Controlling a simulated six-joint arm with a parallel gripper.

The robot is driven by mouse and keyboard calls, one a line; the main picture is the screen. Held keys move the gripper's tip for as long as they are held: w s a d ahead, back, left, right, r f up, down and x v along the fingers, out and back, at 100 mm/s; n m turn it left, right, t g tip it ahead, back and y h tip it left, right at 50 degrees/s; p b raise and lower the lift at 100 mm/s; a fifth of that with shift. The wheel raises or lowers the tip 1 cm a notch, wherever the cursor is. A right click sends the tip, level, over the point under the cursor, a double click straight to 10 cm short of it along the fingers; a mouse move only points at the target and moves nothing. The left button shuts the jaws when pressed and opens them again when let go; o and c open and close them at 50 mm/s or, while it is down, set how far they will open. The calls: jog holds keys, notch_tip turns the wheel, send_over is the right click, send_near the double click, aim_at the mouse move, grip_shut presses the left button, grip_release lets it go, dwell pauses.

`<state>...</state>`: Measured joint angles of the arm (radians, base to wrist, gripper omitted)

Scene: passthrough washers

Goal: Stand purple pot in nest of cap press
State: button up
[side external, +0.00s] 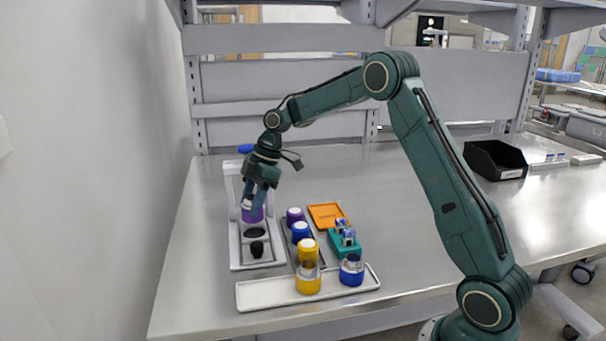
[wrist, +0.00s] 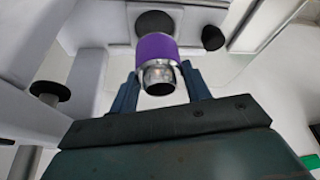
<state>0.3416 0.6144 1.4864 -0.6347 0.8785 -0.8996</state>
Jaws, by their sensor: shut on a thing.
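The purple pot (side external: 252,215) hangs upright below my gripper (side external: 258,198), its purple body down and its shiny neck between the fingers. In the wrist view the purple pot (wrist: 157,47) shows its silver neck between the two fingertips of my gripper (wrist: 159,85). The gripper is shut on that neck. The white cap press (side external: 234,225) stands around and behind the pot. Its dark round nest (side external: 255,233) shows just below the pot in the side view, with a small gap. In the wrist view a black disc (wrist: 155,20) lies partly hidden beyond the pot.
A black knob (side external: 257,250) stands on the press's front. To the right, purple (side external: 294,215), blue (side external: 301,232) and yellow (side external: 308,250) capped pieces stand in a row. A white tray (side external: 262,294) holds yellow and blue pots. An orange tray (side external: 327,213) and teal block (side external: 336,249) lie beyond.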

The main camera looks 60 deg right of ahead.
jog(key=shift+f, duration=2.15)
dwell(1.0)
dwell(0.5)
jog(key=o, duration=1.6)
jog(key=shift+r, duration=0.1)
jog(key=shift+r, duration=3.9)
